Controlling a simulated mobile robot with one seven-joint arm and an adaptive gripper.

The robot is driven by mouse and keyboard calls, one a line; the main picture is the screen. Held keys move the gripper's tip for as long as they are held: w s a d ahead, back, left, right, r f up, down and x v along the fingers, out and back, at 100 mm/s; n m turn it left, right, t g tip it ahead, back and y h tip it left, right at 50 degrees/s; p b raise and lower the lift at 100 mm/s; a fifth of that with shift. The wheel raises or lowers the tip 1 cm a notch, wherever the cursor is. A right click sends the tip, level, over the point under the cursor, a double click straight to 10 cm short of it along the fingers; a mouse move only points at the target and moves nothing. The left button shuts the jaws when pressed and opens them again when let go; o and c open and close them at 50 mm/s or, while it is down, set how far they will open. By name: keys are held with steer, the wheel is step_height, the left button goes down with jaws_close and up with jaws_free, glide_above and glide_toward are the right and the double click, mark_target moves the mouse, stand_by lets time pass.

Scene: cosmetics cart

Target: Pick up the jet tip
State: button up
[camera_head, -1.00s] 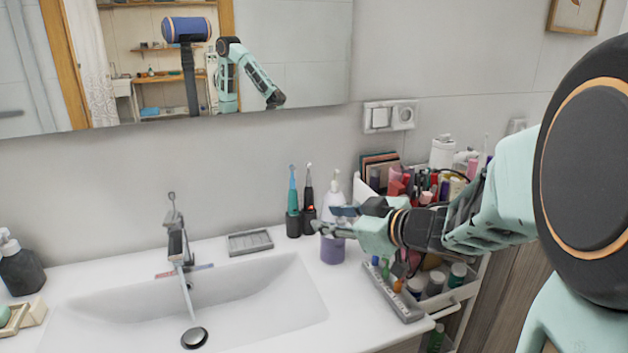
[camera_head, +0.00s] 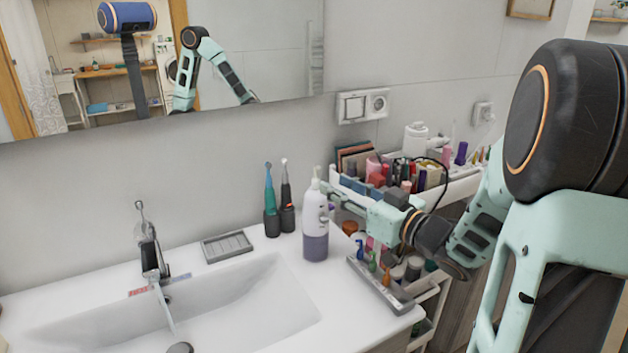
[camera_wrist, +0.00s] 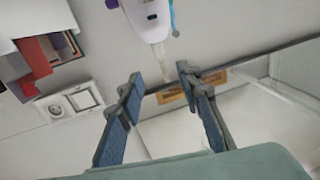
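A white flosser bottle with a purple lower part (camera_head: 315,235) stands upright on the counter, right of the sink. A narrow pale tip points up from its top (camera_head: 317,173). In the wrist view the bottle (camera_wrist: 150,18) is upside down at the top edge, its pale tip (camera_wrist: 158,50) pointing toward the gap between my fingers. My gripper (camera_wrist: 160,85) is open with nothing between its fingers. In the head view my gripper (camera_head: 331,192) is just right of the bottle's upper part; touching cannot be told. Small blue, green and red upright pieces (camera_head: 373,262) stand at the grey tray; which is the jet tip is unclear.
The grey tray (camera_head: 385,292) lies at the counter's right edge. Two electric toothbrushes (camera_head: 270,215) stand left of the bottle, near a grey soap dish (camera_head: 227,246). A crowded cosmetics cart (camera_head: 465,185) stands right of the counter. The sink (camera_head: 250,300) is empty.

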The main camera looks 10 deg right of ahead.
mark_target(316, 179)
steer(key=x, duration=0.7)
steer(key=shift+w+a+f, duration=0.2)
steer(key=shift+w+a, duration=0.1)
steer(key=shift+a, duration=0.05)
steer(key=shift+s, duration=0.1)
steer(key=c, duration=0.8)
